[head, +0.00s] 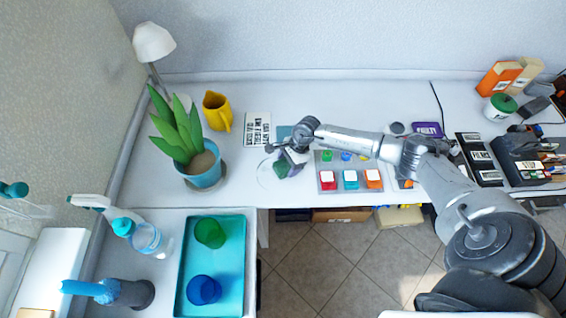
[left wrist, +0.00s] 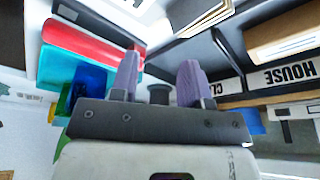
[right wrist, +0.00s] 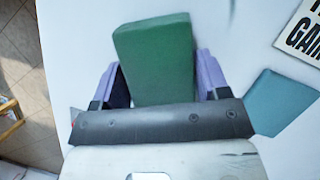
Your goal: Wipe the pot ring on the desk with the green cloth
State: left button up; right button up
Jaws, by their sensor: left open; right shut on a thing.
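My right gripper (head: 287,161) reaches over the desk and is shut on the green cloth (right wrist: 155,55), a thick block-like pad between its purple fingers in the right wrist view. In the head view the green cloth (head: 281,169) is partly hidden by the gripper. It is at the pot ring (head: 262,178), a faint pale ring on the white desk, right of the plant pot. I cannot tell whether the cloth touches the desk. My left gripper (left wrist: 158,72) is open and empty in the left wrist view, near shelved folders; it is outside the head view.
A potted plant (head: 203,168) stands left of the ring, with a yellow jug (head: 217,112) behind. A printed card (head: 257,128) and a teal square (right wrist: 284,100) lie nearby. A tray of coloured blocks (head: 350,182) is right of the gripper. A teal tray (head: 228,288) holds two cups.

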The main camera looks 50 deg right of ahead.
aim_at(289, 165)
pick_arm(q)
jog(key=shift+w+d, duration=0.1)
jog(key=shift+d, duration=0.1)
pick_arm(e)
jog(key=shift+s+d, duration=0.6)
jog(key=shift+s, duration=0.05)
pick_arm(q)
jog(key=shift+r+p, duration=0.7)
jog(key=shift+p, duration=0.05)
pick_arm(e)
notch_tip(289, 165, up, 2)
jog(key=shift+s+r, duration=0.1)
jog(key=shift+r, duration=0.15)
jog(key=shift+r+p, duration=0.5)
jog(key=shift+r, duration=0.25)
pick_arm(q)
jog(key=shift+a+r+p, duration=0.2)
jog(key=shift+r+p, duration=1.15)
jog(key=shift+r, duration=0.5)
pick_arm(e)
jog(key=shift+r, duration=2)
pick_arm(q)
jog(key=shift+d, duration=0.2)
